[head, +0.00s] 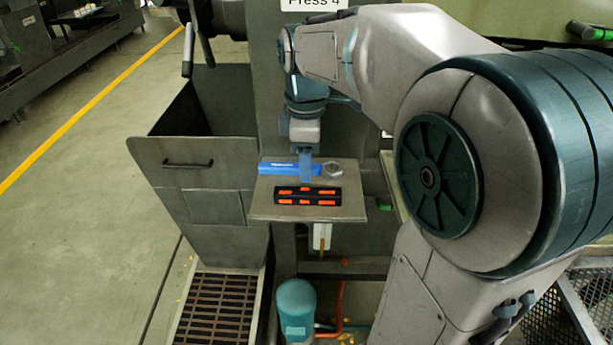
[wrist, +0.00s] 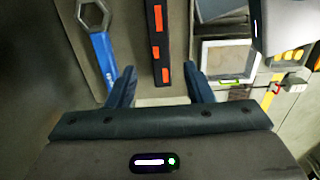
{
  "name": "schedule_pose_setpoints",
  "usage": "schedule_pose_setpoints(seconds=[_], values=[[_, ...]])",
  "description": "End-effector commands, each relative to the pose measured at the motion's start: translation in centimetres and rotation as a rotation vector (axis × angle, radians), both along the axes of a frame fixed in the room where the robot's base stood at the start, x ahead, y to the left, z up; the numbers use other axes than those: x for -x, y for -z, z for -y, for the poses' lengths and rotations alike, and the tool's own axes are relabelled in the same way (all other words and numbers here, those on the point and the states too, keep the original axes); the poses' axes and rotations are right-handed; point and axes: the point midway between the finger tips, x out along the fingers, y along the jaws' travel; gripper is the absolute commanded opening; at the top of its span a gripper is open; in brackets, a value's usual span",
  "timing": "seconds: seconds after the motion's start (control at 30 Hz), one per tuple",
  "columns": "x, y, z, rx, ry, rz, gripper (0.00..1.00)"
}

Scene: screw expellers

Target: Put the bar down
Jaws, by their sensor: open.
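The bar (head: 307,196), black with orange patches, lies along the front part of a small grey shelf (head: 262,211). It also shows in the wrist view (wrist: 158,45), its near end between my fingers in the picture. My gripper (head: 305,180) points down over the shelf, in front of the blue wrench in the head view. In the wrist view my gripper (wrist: 160,85) is open, its fingers apart on either side of the bar's line. I cannot tell whether a finger touches the bar.
A wrench (head: 285,169) with a blue handle lies behind the bar; it is left of my fingers in the wrist view (wrist: 103,58). A grey bin (head: 190,160) stands left of the shelf. A teal cylinder (head: 296,305) stands below. Open floor lies far left.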

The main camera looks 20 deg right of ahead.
Motion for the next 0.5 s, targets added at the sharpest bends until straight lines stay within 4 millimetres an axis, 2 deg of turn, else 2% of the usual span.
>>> schedule_pose_setpoints(seconds=[0.03,0.1,0.23,0.37,0.5], values=[[-0.1,-1.2,0.0,0.0,0.0,0.004,0.47],[0.0,-2.3,0.0,0.0,0.0,0.003,0.47],[0.0,-3.7,0.0,0.001,0.0,0.002,0.47],[0.4,-4.0,0.0,-0.001,0.033,0.007,0.47],[2.5,-2.8,0.2,-0.009,0.214,0.039,0.47]])
